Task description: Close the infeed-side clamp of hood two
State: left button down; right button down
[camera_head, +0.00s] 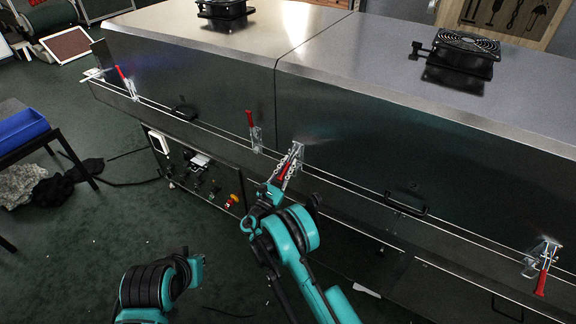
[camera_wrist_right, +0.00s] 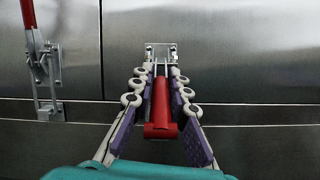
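The clamp at the near end of the right-hand hood (camera_head: 420,140) has a metal bracket (camera_head: 297,149) and a red handle (camera_head: 284,172). The handle points out from the hood, towards my wrist. My right gripper (camera_head: 289,166) has its fingers on both sides of the handle. In the right wrist view the red handle (camera_wrist_right: 161,105) lies between the finger pads, which look closed on it; its bracket (camera_wrist_right: 161,52) shows beyond the fingertips. My left arm is at the bottom of the head view, its fingers not visible. Which clamp is infeed-side is not labelled.
A neighbouring clamp (camera_head: 251,128) on the left hood (camera_head: 190,75) stands close by, handle up. Another upright clamp (camera_head: 122,78) is at far left. A clamp (camera_head: 544,268) at far right has its handle down. A black hood handle (camera_head: 407,205) juts out between.

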aim_at(293, 154)
jog(key=shift+r, duration=0.1)
jog(key=g+p, duration=0.1)
jog(key=r+g+y+p, duration=0.2)
jog(key=shift+s+a+p, duration=0.15)
jog(key=shift+s+p, duration=0.1)
jog(key=shift+p, duration=0.15)
jog(key=shift+r+g+y+p, duration=0.3)
jog(key=shift+g+y+p, duration=0.25)
jog(key=shift+g+p, duration=0.15)
jog(key=shift+r+g+y+p, duration=0.25)
jog(key=shift+g+y+p, duration=0.3)
jog(key=shift+g, duration=0.15)
jog(key=c, duration=1.6)
grip_release()
jog(key=shift+o, duration=0.2)
jog(key=v, duration=1.2)
